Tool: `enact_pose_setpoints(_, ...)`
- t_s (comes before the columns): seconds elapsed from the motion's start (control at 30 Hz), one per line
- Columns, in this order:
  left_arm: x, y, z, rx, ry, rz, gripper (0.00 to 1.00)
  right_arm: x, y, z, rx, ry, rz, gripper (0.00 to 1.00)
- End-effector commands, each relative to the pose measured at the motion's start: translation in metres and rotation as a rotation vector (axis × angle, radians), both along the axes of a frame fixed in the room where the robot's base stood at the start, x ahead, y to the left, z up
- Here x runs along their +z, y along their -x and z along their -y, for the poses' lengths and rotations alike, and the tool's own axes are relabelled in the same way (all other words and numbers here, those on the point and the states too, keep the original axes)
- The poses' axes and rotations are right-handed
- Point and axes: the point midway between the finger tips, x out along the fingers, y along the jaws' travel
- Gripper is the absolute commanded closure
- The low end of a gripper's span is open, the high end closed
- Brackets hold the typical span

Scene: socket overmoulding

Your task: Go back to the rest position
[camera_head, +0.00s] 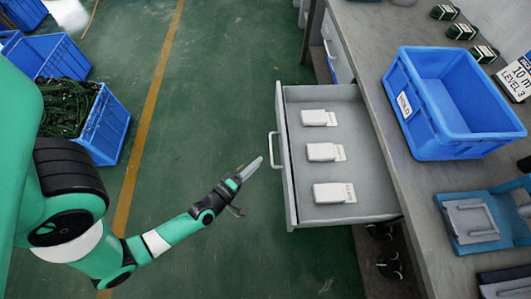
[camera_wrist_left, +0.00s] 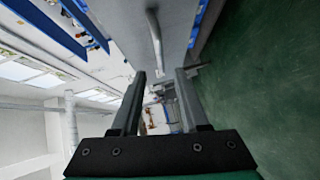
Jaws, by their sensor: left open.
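My left gripper (camera_head: 246,188) is open and empty over the green floor, to the left of the open drawer. In the left wrist view its two fingers (camera_wrist_left: 158,100) stand apart with nothing between them. The grey drawer (camera_head: 300,215) is pulled out from the workbench and holds three white blocks: one at the back (camera_head: 318,118), one in the middle (camera_head: 322,152) and one at the front (camera_head: 333,193). The drawer handle (camera_head: 273,150) is near the gripper but apart from it; it also shows in the left wrist view (camera_wrist_left: 155,40). My right gripper is not in view.
A blue bin (camera_head: 465,150) stands on the workbench (camera_head: 375,60), with small green-and-white parts (camera_head: 461,31) behind it. A blue fixture (camera_head: 473,240) lies at the front. Blue crates (camera_head: 108,130) stand on the floor at left. The floor between is clear.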

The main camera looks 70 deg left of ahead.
Motion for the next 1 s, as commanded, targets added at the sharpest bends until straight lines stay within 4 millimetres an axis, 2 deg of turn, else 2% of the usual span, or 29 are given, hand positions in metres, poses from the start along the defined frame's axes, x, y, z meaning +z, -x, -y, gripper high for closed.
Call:
enact_pose_setpoints(0.03,0.004,0.007,0.006,-0.003,0.002,-0.003,0.56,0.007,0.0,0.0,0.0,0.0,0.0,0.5)
enact_pose_setpoints(0.2,0.004,0.02,0.012,-0.001,-0.001,-0.001,0.56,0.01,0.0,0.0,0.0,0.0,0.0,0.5)
enact_pose_setpoints(0.8,0.007,0.019,0.014,-0.005,-0.001,0.001,0.56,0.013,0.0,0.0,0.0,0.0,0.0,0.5)
enact_pose_setpoints(0.87,0.017,0.011,0.014,-0.018,-0.006,0.016,0.56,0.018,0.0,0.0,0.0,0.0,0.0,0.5)
enact_pose_setpoints(0.93,0.037,-0.01,0.014,-0.038,-0.02,0.06,0.56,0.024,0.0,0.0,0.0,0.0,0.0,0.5)
enact_pose_setpoints(1.0,0.071,-0.042,0.013,-0.062,-0.043,0.133,0.56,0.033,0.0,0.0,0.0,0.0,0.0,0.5)
